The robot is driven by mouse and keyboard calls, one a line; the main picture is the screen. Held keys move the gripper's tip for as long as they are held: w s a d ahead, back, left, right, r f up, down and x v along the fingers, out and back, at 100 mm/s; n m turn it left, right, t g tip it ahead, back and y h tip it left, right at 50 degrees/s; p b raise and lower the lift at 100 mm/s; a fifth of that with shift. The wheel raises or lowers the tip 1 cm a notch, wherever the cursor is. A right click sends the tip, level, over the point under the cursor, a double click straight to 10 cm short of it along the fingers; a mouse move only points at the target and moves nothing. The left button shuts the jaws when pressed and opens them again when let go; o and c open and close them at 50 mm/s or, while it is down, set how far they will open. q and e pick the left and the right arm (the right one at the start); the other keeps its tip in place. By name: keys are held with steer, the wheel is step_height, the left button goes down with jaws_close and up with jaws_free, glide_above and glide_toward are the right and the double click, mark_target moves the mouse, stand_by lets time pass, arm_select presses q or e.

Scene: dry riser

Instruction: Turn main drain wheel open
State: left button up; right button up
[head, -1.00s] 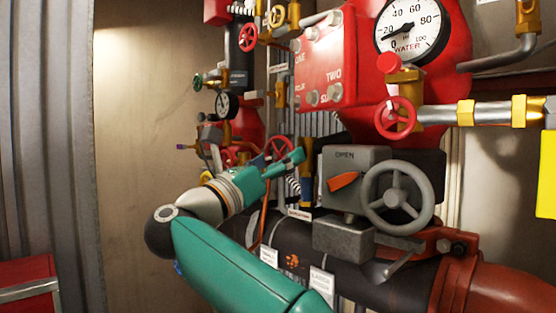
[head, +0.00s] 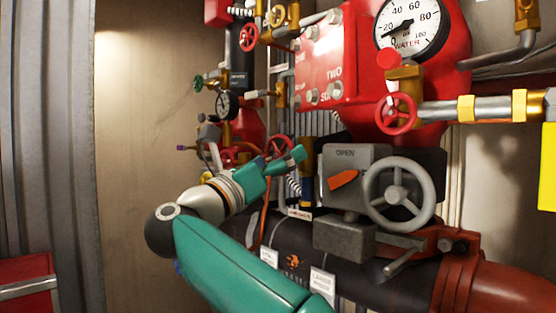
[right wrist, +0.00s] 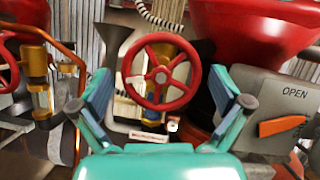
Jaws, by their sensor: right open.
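A red five-spoked handwheel (right wrist: 159,72) stands in front of my right gripper in the right wrist view, on a brass valve body above a small label too blurred to read. I take it for the main drain wheel. My right gripper (head: 284,162) is open, with one finger on each side of the wheel in the right wrist view. The fingers look nearer to the camera than the wheel, and I see no contact. In the head view the wheel (head: 278,147) is partly hidden behind the fingers. My left gripper is not in view.
A grey valve box marked OPEN (head: 344,165), with an orange pointer and a grey handwheel (head: 370,204), stands to the right. The dark main pipe (head: 340,255) runs below. Another red handwheel (head: 396,117) and a water gauge (head: 411,26) are above right.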

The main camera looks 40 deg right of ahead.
steer(key=v, duration=1.2)
